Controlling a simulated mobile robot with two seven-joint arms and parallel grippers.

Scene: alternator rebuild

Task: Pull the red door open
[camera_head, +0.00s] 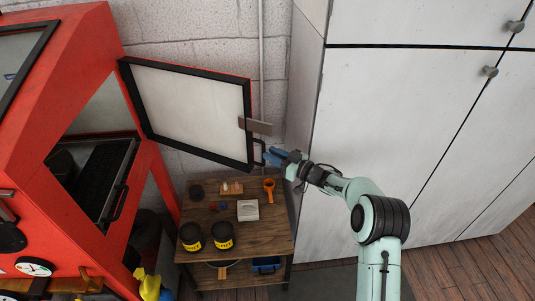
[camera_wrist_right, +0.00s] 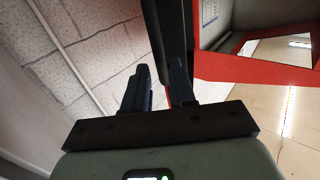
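The red door (camera_head: 190,105) stands swung wide open from the red cabinet (camera_head: 90,35). It has a pale panel in a dark frame with red on its edge. My right gripper (camera_head: 272,157) is at this handle, coming from the right. In the right wrist view, the gripper's two dark fingers (camera_wrist_right: 160,88) stand apart, with a dark bar showing between or just behind them. I cannot tell whether they press on it. My left gripper is not in view.
A wooden table (camera_head: 270,232) below the door holds two dark yellow-banded cans (camera_head: 207,237), an orange funnel-like item (camera_head: 269,187) and a white square item (camera_head: 248,210). A tall white cupboard (camera_head: 400,120) stands close on the right. A vertical pipe (camera_head: 261,50) runs along the block wall.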

